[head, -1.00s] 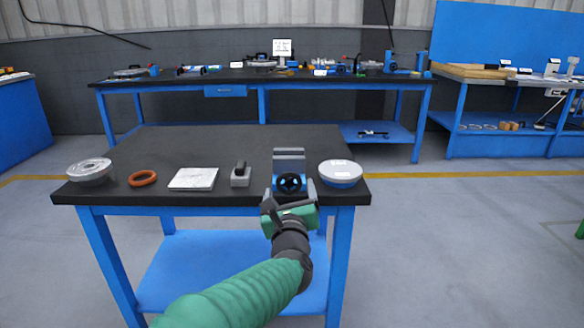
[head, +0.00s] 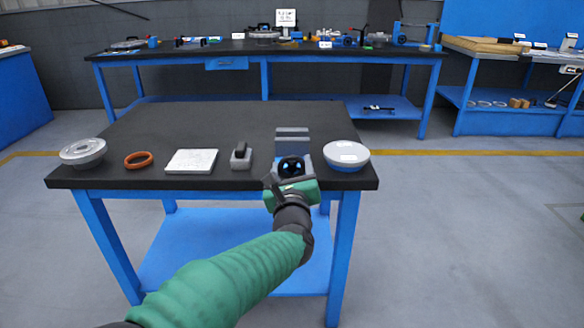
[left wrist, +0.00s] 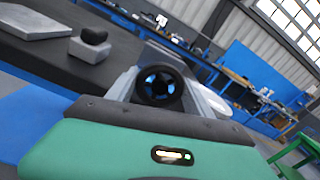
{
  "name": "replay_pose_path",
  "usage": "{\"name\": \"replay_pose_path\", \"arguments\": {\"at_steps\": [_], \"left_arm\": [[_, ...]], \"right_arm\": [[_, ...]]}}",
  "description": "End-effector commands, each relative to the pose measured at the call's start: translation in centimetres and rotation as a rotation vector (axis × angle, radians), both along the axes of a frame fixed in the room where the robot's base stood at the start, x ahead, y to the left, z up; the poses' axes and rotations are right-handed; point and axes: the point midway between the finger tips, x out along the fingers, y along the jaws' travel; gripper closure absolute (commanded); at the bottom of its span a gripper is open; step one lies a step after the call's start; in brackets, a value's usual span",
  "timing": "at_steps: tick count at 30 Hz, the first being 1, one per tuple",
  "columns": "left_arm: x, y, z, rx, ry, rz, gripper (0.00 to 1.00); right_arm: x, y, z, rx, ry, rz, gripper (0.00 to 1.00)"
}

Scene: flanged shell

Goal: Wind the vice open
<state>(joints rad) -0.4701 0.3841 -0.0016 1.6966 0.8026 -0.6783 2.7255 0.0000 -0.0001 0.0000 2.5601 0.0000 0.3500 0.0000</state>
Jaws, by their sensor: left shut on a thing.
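The vice (head: 292,133) stands near the right front of the black table, with grey jaws at the back and blue parts in front. Its black round handwheel (head: 291,167) faces me, with blue showing between the spokes; it also shows in the left wrist view (left wrist: 160,86). My left gripper (head: 288,184) is at the front of the vice, shut on the handwheel; its fingertips are partly hidden by its green body. The grey jaw bars show a narrow gap between them. My right gripper is not in view.
A white-topped round part (head: 346,154) stands close to the right of the vice. To the left are a block with a black knob (head: 241,156), a pale plate (head: 191,161), an orange ring (head: 138,160) and a grey flanged part (head: 83,151). The back of the table (head: 200,122) is clear.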

Motion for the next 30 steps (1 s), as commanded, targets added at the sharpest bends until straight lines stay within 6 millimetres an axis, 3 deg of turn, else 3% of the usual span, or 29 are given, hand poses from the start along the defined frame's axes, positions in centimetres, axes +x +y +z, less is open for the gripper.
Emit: {"name": "replay_pose_path", "arguments": {"at_steps": [14,30], "left_arm": [[-0.01,0.01,-0.03,0.079,-0.001,0.001,0.81],[-0.03,-0.20,0.09,0.532,0.000,-0.001,0.81]], "right_arm": [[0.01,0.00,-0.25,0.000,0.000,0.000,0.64],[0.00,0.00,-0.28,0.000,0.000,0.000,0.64]]}}
